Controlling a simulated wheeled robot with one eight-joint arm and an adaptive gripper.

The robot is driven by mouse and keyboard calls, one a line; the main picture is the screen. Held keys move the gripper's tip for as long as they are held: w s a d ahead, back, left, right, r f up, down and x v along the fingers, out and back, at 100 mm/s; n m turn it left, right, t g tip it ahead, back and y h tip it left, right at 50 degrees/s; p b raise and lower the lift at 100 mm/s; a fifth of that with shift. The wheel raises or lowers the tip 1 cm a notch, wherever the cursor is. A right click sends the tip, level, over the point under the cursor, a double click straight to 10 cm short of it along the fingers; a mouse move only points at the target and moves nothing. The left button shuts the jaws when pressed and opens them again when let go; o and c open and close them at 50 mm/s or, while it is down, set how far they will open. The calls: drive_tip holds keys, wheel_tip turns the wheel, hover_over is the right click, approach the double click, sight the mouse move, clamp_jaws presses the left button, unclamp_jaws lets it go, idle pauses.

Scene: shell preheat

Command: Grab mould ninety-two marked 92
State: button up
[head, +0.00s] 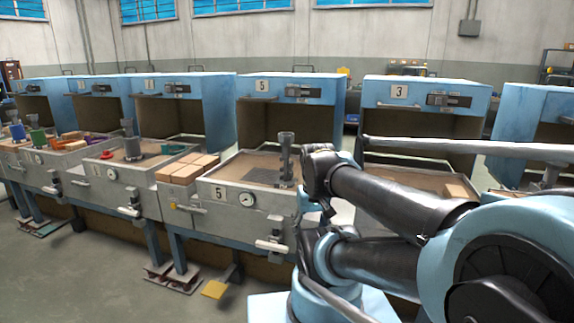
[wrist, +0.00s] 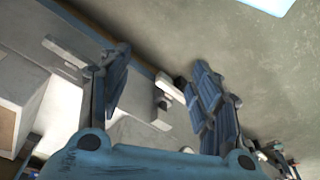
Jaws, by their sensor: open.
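No marking 92 is legible in either view, so I cannot tell which thing is mould ninety-two. In the head view a tall grey piece (head: 286,152) stands upright on the bed of station 5. A similar grey piece (head: 130,141) stands on a bed further left. Blue (head: 17,130) and green (head: 37,136) pieces stand at the far left. In the wrist view my gripper (wrist: 158,62) is open, its fingers wide apart with nothing held between them. A pale handle-like part (wrist: 165,100) shows beyond the fingers. In the head view my arm hides part of the area right of station 5.
Blue-hooded stations marked 5 (head: 262,86) and 3 (head: 399,92) stand in a row. Tan blocks (head: 187,168) lie beside station 5's bed, and another (head: 455,191) lies at station 3. Handles jut from the fronts. Grey floor (head: 110,285) is open at the front left.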

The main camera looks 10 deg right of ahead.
drive_tip(key=shift+o, duration=0.4)
drive_tip(key=w+r+n, duration=0.4)
drive_tip(key=w+r, duration=0.6)
drive_tip(key=r, duration=0.4)
drive_tip(key=shift+w+a+n+g, duration=0.15)
drive_tip(key=shift+w+n+g, duration=0.05)
drive_tip(key=shift+n+g, duration=0.1)
drive_tip(key=w+d+r+n+y, duration=0.1)
drive_tip(key=w+r+n, duration=0.3)
drive_tip(key=w+r, duration=0.45)
drive_tip(key=w+r+n+g, duration=0.1)
drive_tip(key=w+r+n, duration=0.35)
drive_tip(key=w, duration=0.75)
drive_tip(key=w+d+r+n+y, duration=0.1)
drive_tip(key=w+r+n, duration=0.3)
drive_tip(key=w+r, duration=0.45)
drive_tip(key=shift+m, duration=0.25)
drive_tip(key=f, duration=0.4)
drive_tip(key=a+f, duration=0.1)
drive_tip(key=f, duration=0.3)
drive_tip(key=w+a+f, duration=0.1)
drive_tip(key=f, duration=0.4)
drive_tip(key=shift+w, duration=0.1)
drive_tip(key=shift+a+f, duration=0.2)
drive_tip(key=shift+f, duration=2.45)
clamp_jaws()
drive_tip(key=shift+r, duration=0.15)
